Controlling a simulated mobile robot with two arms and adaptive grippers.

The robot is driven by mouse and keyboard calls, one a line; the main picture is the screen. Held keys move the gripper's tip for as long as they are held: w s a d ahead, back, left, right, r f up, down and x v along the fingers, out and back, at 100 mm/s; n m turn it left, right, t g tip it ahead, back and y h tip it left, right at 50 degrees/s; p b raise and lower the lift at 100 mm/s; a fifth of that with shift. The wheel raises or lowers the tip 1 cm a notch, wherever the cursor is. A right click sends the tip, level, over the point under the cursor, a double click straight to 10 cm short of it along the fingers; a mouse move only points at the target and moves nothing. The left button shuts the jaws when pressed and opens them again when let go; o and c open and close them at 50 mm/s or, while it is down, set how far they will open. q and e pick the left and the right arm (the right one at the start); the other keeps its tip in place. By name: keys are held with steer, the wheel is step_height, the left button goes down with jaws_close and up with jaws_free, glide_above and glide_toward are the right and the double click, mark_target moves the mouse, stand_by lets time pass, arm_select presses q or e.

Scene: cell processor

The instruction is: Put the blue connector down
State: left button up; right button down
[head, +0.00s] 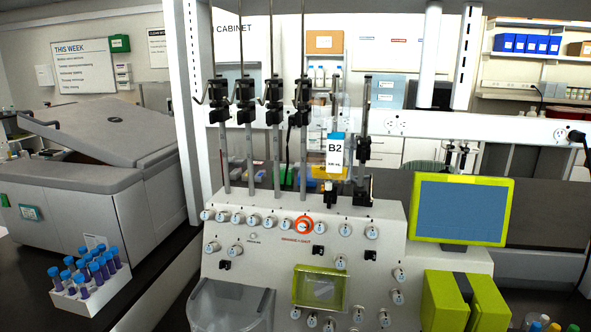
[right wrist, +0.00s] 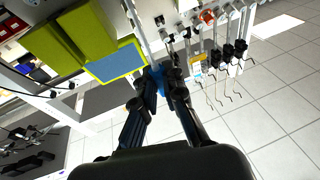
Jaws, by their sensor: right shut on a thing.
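My right gripper (right wrist: 168,78) shows in the right wrist view, its dark fingers close together. It is shut on a small blue piece, the blue connector (right wrist: 158,76), which is mostly hidden by the fingers. The gripper is held in the air, and in that view the fingertips overlap the edge of the lime-framed screen (right wrist: 118,65) and the cell processor's front. I cannot tell how far it is from the machine. Neither gripper shows in the head view, and my left gripper is in no view.
The white cell processor (head: 275,262) fills the middle, with several tall poles and clamps and a hanging B2 label (head: 337,155). The lime-framed screen (head: 460,208) stands at its right. A rack of blue-capped tubes (head: 97,298) and a large grey machine (head: 75,220) are at the left.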

steer(key=shift+s+d+f, duration=0.15)
steer(key=shift+s+f, duration=0.05)
steer(key=shift+s, duration=0.2)
